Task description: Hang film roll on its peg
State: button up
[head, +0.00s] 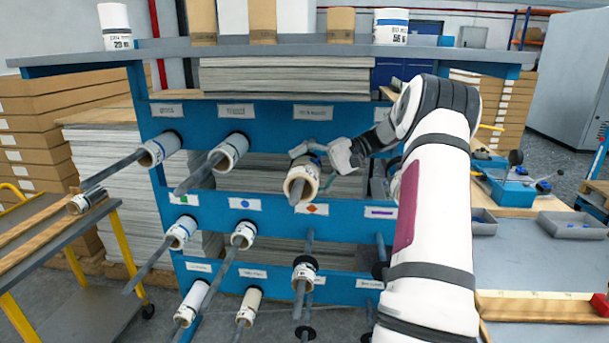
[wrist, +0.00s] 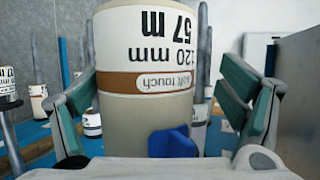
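The film roll (head: 301,180), cream with a brown band, sits around the third peg (head: 293,192) of the rack's upper row. In the wrist view the same roll (wrist: 145,105) stands between my fingers, its label reading 120 mm, 57 m and soft touch upside down. My gripper (head: 322,152) is at the roll's upper right side. In the wrist view its left pad is at or very near the roll's edge, and a gap shows between the roll and the right pad, so it looks open. The roll's far end is partly hidden by the gripper in the head view.
The blue rack (head: 222,205) carries other rolls on long pegs beside and below, such as a white-ended roll (head: 230,150). Several rolls stand on its top shelf (head: 270,50). A yellow-framed cart (head: 50,232) is at left, a workbench (head: 530,262) at right.

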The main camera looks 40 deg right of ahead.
jog(key=v, duration=1.2)
